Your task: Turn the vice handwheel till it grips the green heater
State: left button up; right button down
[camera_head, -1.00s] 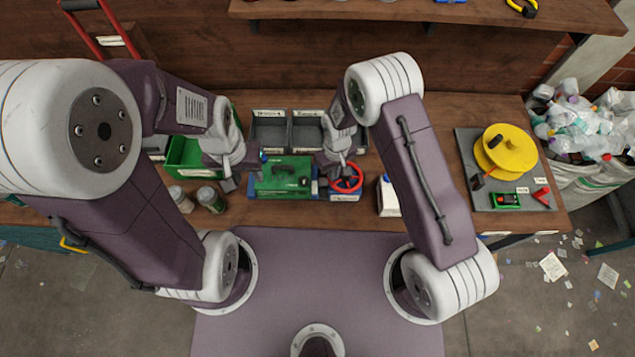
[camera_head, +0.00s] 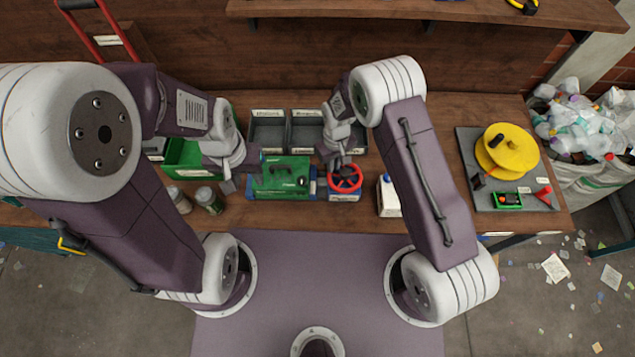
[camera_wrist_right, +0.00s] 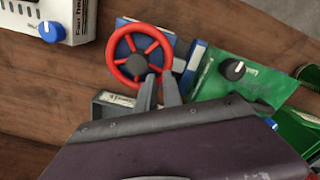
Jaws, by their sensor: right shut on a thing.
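The green heater (camera_head: 283,177) with a dark knob sits on the bench, at the blue vice. It also shows in the right wrist view (camera_wrist_right: 222,85), beside the vice's blue part (camera_wrist_right: 190,65). The red handwheel (camera_head: 345,179) stands just right of the heater and shows whole in the wrist view (camera_wrist_right: 118,47). My right gripper (camera_wrist_right: 156,82) is shut on the wheel's rim, with one finger on each side. In the head view my right gripper (camera_head: 337,163) is at the wheel's far edge. My left gripper (camera_head: 231,184) is left of the heater; its opening is unclear.
Two grey bins (camera_head: 268,131) stand behind the heater, and a green bin (camera_head: 184,157) is at the left. Jars (camera_head: 208,199) stand near the left gripper. A white device (camera_head: 388,197) is right of the wheel. A grey mat (camera_head: 467,160) carries a yellow reel (camera_head: 515,150).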

pick_arm(q)
jog(key=shift+r, duration=0.1)
pick_arm(e)
jog(key=shift+a+r, duration=0.15)
jog(key=shift+a, duration=0.15)
jog(key=shift+s, duration=0.2)
pick_arm(q)
jog(key=shift+w+a, duration=0.15)
jog(key=shift+a, duration=0.1)
pick_arm(e)
jog(key=shift+a, duration=0.1)
pick_arm(q)
jog(key=shift+a+r, duration=0.1)
pick_arm(e)
jog(key=shift+s, duration=0.1)
